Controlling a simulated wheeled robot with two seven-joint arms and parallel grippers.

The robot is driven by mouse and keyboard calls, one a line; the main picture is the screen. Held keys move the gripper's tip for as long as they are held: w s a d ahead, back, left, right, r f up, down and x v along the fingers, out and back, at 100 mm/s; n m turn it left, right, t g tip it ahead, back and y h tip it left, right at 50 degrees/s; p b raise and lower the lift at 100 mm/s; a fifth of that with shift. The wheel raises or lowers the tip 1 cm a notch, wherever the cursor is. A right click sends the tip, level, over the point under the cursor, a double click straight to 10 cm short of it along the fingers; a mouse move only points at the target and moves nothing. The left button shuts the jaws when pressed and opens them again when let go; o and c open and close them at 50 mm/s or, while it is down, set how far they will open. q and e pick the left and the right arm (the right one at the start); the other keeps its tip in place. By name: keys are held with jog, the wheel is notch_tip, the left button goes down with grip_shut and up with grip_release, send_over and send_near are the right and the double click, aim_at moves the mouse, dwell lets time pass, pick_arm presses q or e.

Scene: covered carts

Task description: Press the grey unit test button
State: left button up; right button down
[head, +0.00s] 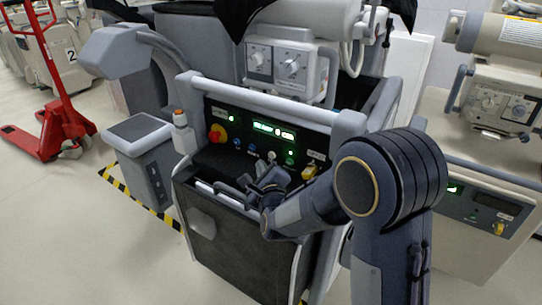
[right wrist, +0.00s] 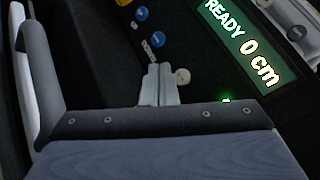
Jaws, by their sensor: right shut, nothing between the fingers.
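The grey unit (head: 215,227) stands in the middle of the head view, with a dark control panel. On its panel are blue buttons (head: 237,142) with small labels, a pale round knob or button (head: 271,156) and a lit display (head: 273,130). I cannot read which is the test button. My right gripper (head: 268,178) is shut and empty, low in front of the panel. In the right wrist view its fingertips (right wrist: 160,69) are beside the pale round button (right wrist: 183,76); contact cannot be told. The blue buttons (right wrist: 158,40) lie beyond them. The display (right wrist: 243,48) reads READY 0 cm.
A red knob on yellow (head: 217,133) and a yellow key-like part (head: 309,172) flank the panel buttons. A grey handle rail (head: 262,103) runs above the panel. A second cart (head: 490,185) stands at right, a red pallet jack (head: 62,120) at left.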

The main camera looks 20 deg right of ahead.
aim_at(272, 155)
jog(key=shift+w+d+b, duration=0.3)
jog(key=shift+w+d, duration=0.25)
jog(key=shift+d, duration=0.2)
jog(key=shift+f, duration=0.1)
dwell(1.5)
jog(key=shift+w+d+b, duration=0.25)
jog(key=shift+d+b, duration=0.1)
jog(key=shift+b, duration=0.3)
